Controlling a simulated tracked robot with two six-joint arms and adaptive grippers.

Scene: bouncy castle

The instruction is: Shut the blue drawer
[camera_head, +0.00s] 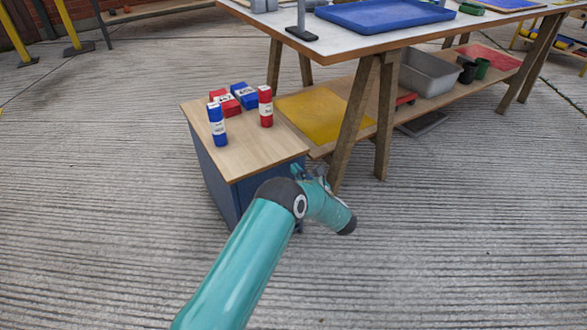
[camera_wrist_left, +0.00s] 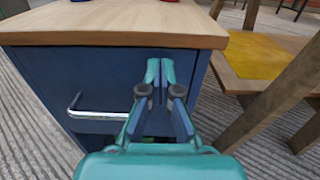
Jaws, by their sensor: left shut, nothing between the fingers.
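The blue drawer (camera_wrist_left: 100,75) is in the front of a small cabinet with a wooden top (camera_wrist_left: 110,22). A silver bar handle (camera_wrist_left: 95,114) shows on it at the left in the left wrist view. My left gripper (camera_wrist_left: 158,70) is shut and empty, with its fingertips at the right part of the blue front, just below the top's edge. I cannot tell whether they touch it. In the head view my left gripper (camera_head: 312,172) is at the cabinet's front right corner, partly hidden by its own arm, which also hides part of the front. How far the drawer stands out is unclear.
Red and blue tubes and boxes (camera_head: 240,95) stand on the cabinet top. A trestle table (camera_head: 410,30) stands close to the right, with a wooden leg (camera_head: 355,120) near my left gripper and a yellow sheet (camera_head: 320,115) on its lower shelf. The ground in front is clear.

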